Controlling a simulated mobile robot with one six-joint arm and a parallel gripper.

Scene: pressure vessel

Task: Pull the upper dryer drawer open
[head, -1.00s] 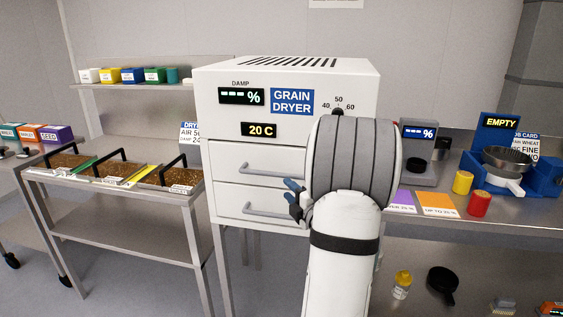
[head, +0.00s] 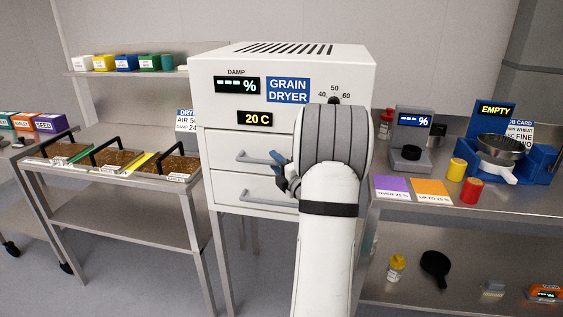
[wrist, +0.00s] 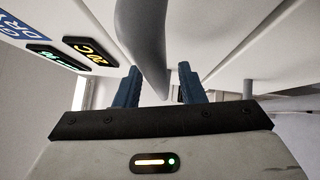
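The white grain dryer (head: 215,115) stands in the middle of the head view. Its upper drawer (head: 222,150) looks shut, with a grey bar handle (head: 250,157). The lower drawer (head: 222,190) also looks shut. My gripper (head: 281,167) is at the right part of the upper handle; my arm hides the drawers' right side. In the wrist view, my gripper (wrist: 158,86) has its two blue fingers apart, and the grey handle (wrist: 145,40) runs between them. Whether either finger touches the handle, I cannot tell.
The lower handle (head: 262,200) juts out below my gripper. A bench (head: 425,210) with a scale (head: 411,125) and small jars stands at the right. A cart (head: 115,180) with grain trays is at the left. The floor between them shows some room.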

